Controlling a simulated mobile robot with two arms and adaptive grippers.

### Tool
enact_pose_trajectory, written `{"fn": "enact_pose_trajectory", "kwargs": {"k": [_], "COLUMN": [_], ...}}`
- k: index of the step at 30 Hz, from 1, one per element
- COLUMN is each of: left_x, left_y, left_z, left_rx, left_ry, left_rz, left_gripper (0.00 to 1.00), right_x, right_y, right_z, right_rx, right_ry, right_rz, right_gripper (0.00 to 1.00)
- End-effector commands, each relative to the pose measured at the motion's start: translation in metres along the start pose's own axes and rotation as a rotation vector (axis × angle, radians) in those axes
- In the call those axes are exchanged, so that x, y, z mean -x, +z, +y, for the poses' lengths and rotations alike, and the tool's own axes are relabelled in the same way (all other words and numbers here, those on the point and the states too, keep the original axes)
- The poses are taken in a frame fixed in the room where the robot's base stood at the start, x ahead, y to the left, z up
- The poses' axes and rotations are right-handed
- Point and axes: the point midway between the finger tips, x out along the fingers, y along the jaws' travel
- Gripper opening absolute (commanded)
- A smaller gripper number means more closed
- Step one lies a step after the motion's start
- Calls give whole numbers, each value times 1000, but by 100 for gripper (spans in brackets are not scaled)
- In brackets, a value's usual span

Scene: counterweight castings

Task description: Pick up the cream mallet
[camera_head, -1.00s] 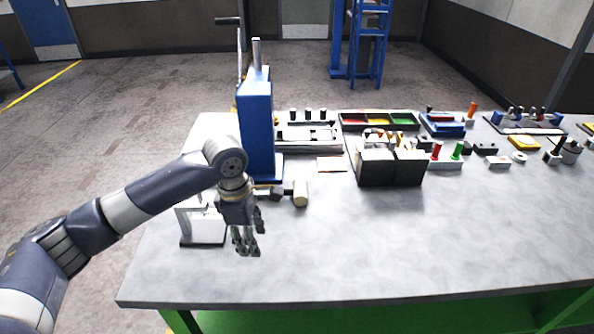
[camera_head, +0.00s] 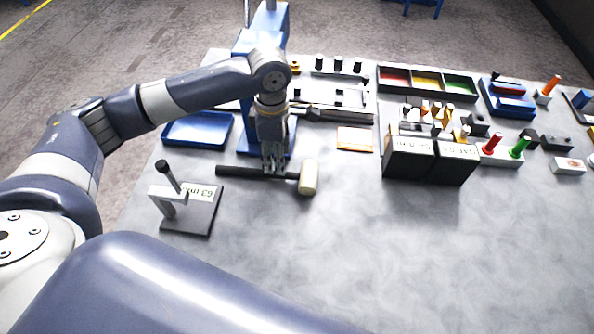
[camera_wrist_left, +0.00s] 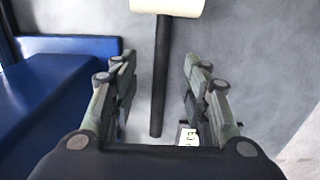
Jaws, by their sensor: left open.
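The cream mallet (camera_head: 308,177) lies on the grey table in the head view, its cream head at the right and its dark handle running left. In the left wrist view its cream head (camera_wrist_left: 168,6) is at the top edge, cut off, and the black handle (camera_wrist_left: 161,75) runs down between the fingers. My left gripper (camera_head: 273,168) is at the handle in the head view. In the left wrist view the gripper (camera_wrist_left: 160,90) is open, one finger on each side of the handle, with gaps to both. My right gripper does not show.
A blue press (camera_head: 262,35) stands right behind my left gripper. A small stand on a dark plate (camera_head: 200,213) is at the front left, a blue tray (camera_head: 183,141) behind it. The table front right of the mallet is clear.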

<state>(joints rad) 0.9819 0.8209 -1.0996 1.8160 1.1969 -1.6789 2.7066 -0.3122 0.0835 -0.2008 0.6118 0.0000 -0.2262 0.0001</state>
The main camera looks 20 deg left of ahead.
Motion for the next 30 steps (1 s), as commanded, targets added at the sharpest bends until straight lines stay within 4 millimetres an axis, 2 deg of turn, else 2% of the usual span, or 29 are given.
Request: {"fn": "enact_pose_trajectory", "kwargs": {"k": [7,12,15,24,30], "left_x": [-19,-45,-57,-63,-63], "left_y": [1,4,4,4,4], "left_z": [-2,-5,-5,-5,-4], "left_rx": [-1,-1,-2,-3,-2], "left_ry": [-2,-1,-1,1,1], "left_rz": [1,1,0,-1,-1], "left_gripper": [42,42,42,42,0], "right_x": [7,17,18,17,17], "right_y": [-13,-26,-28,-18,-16], "right_z": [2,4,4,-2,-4], "right_rx": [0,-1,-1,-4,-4], "right_ry": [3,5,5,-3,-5], "right_rz": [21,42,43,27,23], "right_gripper": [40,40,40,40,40]}}
